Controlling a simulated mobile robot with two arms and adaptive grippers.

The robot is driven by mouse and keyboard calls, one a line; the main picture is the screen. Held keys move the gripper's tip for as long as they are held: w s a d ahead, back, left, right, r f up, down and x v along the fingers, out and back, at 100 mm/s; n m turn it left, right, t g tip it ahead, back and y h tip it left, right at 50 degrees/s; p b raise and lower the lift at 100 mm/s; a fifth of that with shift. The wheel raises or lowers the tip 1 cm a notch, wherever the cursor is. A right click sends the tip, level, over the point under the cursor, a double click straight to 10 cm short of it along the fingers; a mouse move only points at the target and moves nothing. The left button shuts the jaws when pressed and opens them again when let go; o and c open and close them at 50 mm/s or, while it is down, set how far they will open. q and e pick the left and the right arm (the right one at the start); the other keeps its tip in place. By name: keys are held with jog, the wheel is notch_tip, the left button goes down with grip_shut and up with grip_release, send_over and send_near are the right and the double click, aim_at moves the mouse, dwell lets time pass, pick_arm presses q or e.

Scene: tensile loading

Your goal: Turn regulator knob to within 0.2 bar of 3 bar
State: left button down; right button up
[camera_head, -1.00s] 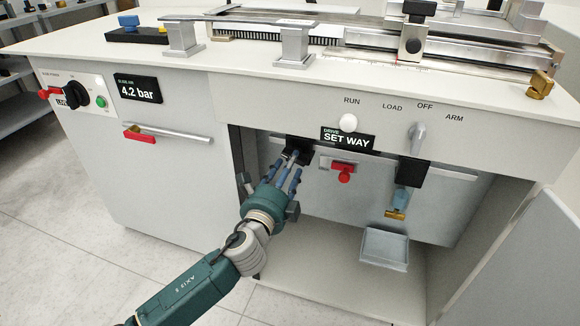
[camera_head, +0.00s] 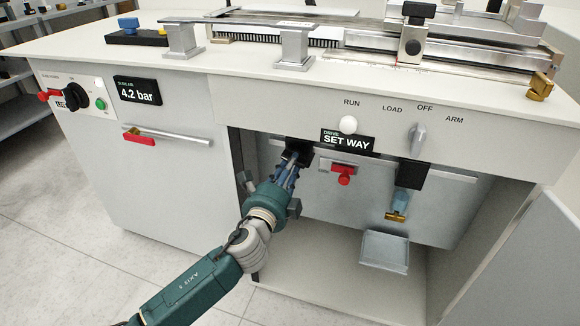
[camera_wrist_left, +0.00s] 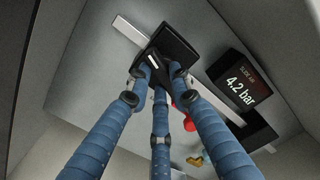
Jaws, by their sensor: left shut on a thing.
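The black regulator knob (camera_head: 298,147) sits under the bench's front edge, mostly hidden behind my fingers in the head view. My left gripper (camera_head: 286,170) reaches up to it from below, shut on it. In the left wrist view, the blue fingers of the left gripper (camera_wrist_left: 158,72) close together at the lower side of the black knob unit (camera_wrist_left: 178,45); the exact contact is partly hidden. The pressure display (camera_head: 138,90) on the left panel reads 4.2 bar. A 4.2 bar display (camera_wrist_left: 240,82) also shows in the left wrist view. My right gripper is not in view.
A SET WAY display (camera_head: 347,140) and a red valve handle (camera_head: 343,173) lie right of my gripper. Farther right are a blue-and-brass fitting (camera_head: 401,203) and a grey tray (camera_head: 385,250). The cabinet wall (camera_head: 236,160) is close on the left.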

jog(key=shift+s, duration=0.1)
pick_arm(q)
jog(key=n+p, duration=0.1)
jog(key=n, duration=0.6)
jog(key=n+p, duration=0.1)
jog(key=n, duration=0.3)
jog(key=shift+s+d+p, duration=0.1)
jog(key=shift+d+p, duration=0.15)
jog(key=shift+p, duration=0.1)
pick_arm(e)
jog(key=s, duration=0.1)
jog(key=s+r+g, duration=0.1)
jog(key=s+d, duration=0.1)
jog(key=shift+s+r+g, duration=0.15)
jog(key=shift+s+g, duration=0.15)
pick_arm(q)
jog(key=shift+n, duration=0.4)
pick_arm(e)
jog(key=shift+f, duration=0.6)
pick_arm(q)
jog(key=shift+f, duration=0.1)
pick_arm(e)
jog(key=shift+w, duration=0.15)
pick_arm(q)
jog(key=c, duration=1.5)
grip_release()
jog(key=shift+c, duration=0.2)
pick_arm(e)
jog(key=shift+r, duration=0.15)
